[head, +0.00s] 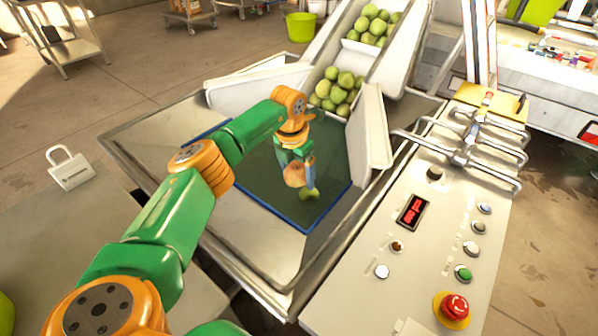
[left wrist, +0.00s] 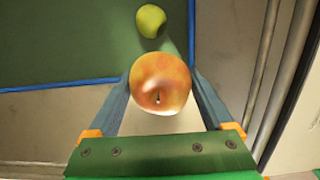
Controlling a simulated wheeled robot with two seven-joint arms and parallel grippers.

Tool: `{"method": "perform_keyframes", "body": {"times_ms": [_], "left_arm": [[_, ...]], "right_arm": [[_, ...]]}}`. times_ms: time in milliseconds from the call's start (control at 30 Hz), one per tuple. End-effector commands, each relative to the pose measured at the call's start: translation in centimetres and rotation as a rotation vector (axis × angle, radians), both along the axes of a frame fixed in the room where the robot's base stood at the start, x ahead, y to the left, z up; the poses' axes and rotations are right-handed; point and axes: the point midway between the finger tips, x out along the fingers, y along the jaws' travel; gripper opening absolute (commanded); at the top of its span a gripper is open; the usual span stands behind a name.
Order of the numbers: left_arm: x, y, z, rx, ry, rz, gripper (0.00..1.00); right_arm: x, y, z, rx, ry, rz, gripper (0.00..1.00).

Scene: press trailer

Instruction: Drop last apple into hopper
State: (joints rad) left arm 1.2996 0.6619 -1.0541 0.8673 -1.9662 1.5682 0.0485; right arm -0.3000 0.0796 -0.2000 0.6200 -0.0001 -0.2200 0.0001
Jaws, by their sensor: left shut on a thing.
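My left gripper (head: 297,180) hangs over the metal hopper (head: 160,150) and is shut on a red-orange apple (head: 295,174). In the left wrist view the apple (left wrist: 160,82) sits between the two blue-grey fingers. Beyond it, a green apple (left wrist: 151,20) lies on the dark green mat with a blue edge; in the head view this green apple (head: 309,194) is just below the gripper. The green mat (head: 262,182) covers the hopper's floor. My right gripper is not in view.
A white chute (head: 345,52) with several green apples (head: 338,88) leads down into the hopper's back. A white side flap (head: 368,130) stands right of my gripper. A control panel (head: 400,265) with a red emergency button (head: 455,306) and metal handles lies to the right. A padlock-shaped tag (head: 70,168) lies left.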

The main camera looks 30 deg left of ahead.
Motion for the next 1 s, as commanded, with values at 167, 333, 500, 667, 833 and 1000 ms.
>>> {"method": "perform_keyframes", "body": {"times_ms": [167, 333, 500, 667, 833, 1000], "left_arm": [[0.0, 0.0, -1.2, 0.0, -0.001, 0.0, 0.21], [0.0, 0.0, -1.0, -0.001, -0.001, 0.0, 0.93], [0.0, 0.0, -1.0, -0.001, -0.001, 0.0, 1.0], [-0.1, 0.0, -0.1, -0.001, -0.001, -0.001, 1.0], [-0.5, 0.0, 3.6, 0.0, -0.005, -0.001, 1.0], [-0.8, 0.0, 5.9, -0.001, -0.003, 0.0, 1.0]], "right_arm": [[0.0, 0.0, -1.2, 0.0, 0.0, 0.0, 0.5], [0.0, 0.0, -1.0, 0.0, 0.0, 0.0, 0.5], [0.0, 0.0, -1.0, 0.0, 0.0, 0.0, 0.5], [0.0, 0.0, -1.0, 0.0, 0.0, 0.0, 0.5], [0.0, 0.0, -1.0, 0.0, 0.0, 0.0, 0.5], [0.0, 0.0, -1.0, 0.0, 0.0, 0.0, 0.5]]}}
